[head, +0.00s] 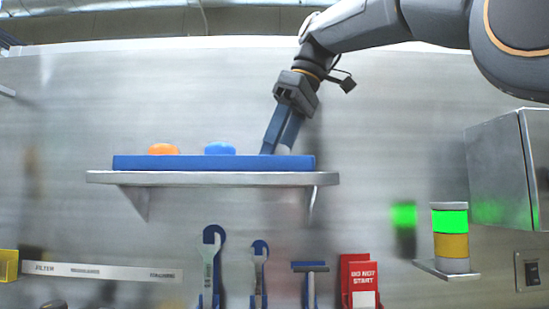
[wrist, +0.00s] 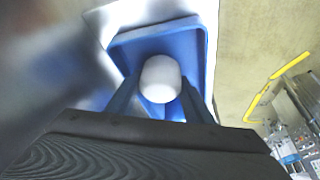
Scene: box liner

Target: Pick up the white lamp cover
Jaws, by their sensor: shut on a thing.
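The white lamp cover (wrist: 160,80) is a rounded dome between the two fingers of my gripper in the wrist view. My gripper (wrist: 163,98) is shut on it, with one finger on each side. In the head view my gripper (head: 278,150) points down at the right end of a blue tray (head: 215,163). There the cover is mostly hidden behind the fingers and the tray's rim. I cannot tell whether the cover still touches the tray floor. The blue tray also shows under the cover in the wrist view (wrist: 195,42).
An orange dome (head: 163,149) and a blue dome (head: 220,148) stand in the tray, left of my gripper. The tray sits on a metal wall shelf (head: 210,179). Wrenches (head: 212,262) hang below. A signal light (head: 450,238) glows green at right, below a metal wall box (head: 500,165).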

